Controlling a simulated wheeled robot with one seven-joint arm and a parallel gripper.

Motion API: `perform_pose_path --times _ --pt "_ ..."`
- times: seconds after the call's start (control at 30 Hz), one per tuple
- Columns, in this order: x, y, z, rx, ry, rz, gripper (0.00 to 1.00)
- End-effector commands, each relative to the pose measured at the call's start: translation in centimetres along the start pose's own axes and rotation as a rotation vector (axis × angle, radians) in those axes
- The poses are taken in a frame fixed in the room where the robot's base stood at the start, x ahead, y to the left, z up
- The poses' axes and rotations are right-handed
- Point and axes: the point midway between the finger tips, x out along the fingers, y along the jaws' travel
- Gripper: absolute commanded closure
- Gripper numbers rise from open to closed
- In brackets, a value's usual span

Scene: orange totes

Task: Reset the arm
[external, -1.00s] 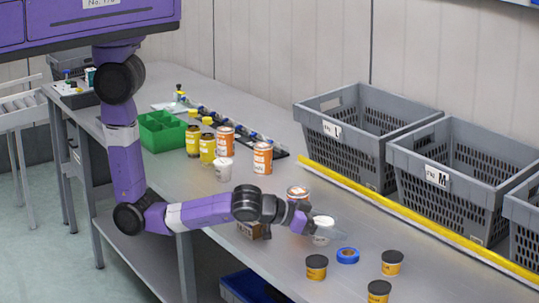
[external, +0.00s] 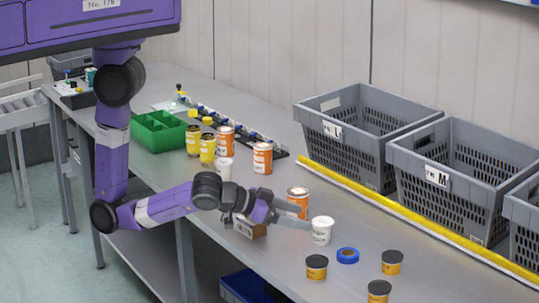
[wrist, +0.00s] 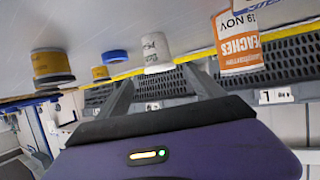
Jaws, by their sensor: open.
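My purple arm reaches over the table from the left in the external view. My gripper (external: 292,223) is open and empty, low over the table. A white cup (external: 322,230) stands just beyond the fingertips, apart from them. An orange and white can (external: 298,202) stands behind the fingers. A small brown box (external: 249,228) is partly hidden below my gripper. In the wrist view my two fingers (wrist: 160,92) are spread; the white cup (wrist: 156,50) shows between and beyond them, and the orange can (wrist: 236,42) is at the right.
A blue tape roll (external: 347,256) and several black-lidded tubs (external: 317,267) lie at the front right. Grey crates (external: 440,180) stand behind a yellow strip (external: 400,213). Yellow bottles (external: 207,149) and a green bin (external: 158,131) stand farther back.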

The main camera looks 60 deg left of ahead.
Motion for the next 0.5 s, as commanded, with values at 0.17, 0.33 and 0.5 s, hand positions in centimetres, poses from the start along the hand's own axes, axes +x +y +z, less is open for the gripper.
perform_pose_path --times 0.17,0.33,0.5 --pt "-1.23 -0.02 0.0 -0.001 0.0 0.0 0.22" --pt "-1.4 -0.02 -0.04 -0.001 0.0 0.0 0.22" --pt "-1.37 -0.02 -0.04 -0.001 0.0 0.0 0.22"
